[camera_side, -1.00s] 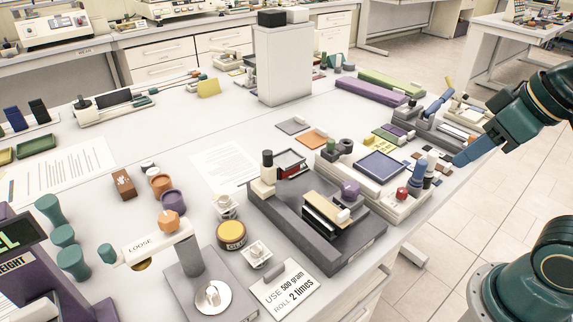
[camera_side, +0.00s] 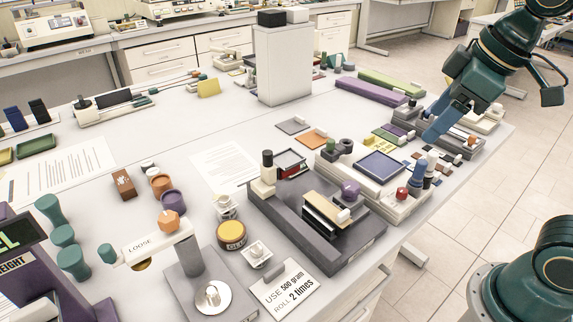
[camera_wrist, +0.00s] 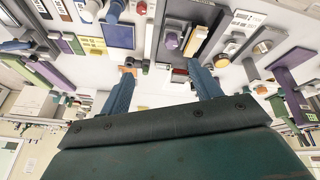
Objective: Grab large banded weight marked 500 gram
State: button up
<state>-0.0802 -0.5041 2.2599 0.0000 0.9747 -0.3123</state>
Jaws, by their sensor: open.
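A short yellow round piece (camera_side: 231,233) with a dark band of lettering stands on the table in the side view, left of the grey rolling device (camera_side: 330,250). It may be the 500 gram weight, but its lettering is too small to read. A card (camera_side: 287,289) in front reads "USE 500 gram ROLL 2 times". My gripper (camera_side: 430,138) is above the right end of the table, far from the yellow piece, with blue fingers pointing down-left. In the wrist view, my gripper (camera_wrist: 160,68) is open, with nothing between its fingers.
A white figure-like piece (camera_side: 225,206) and a small white knobbed piece (camera_side: 256,253) flank the yellow piece. A grey post with a "LOOSE" arm (camera_side: 155,243) stands left of it. A tall white box (camera_side: 283,65) rises at the back.

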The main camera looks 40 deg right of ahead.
jog(key=w+a+r+n+g, duration=0.1)
jog(key=w+a+n, duration=0.15)
jog(key=w, duration=0.25)
jog(key=w+a+r+n, duration=0.1)
jog(key=w+a+n, duration=0.1)
jog(key=w+n, duration=0.2)
jog(key=n+g, duration=0.4)
jog(key=n, duration=1.3)
send_over(224, 199)
notch_tip(224, 199, down, 13)
jog(key=shift+m, duration=0.35)
jog(key=shift+w+f, duration=0.2)
jog(key=shift+f, duration=4.1)
jog(key=shift+s+f, duration=0.2)
jog(key=shift+f, duration=2.4)
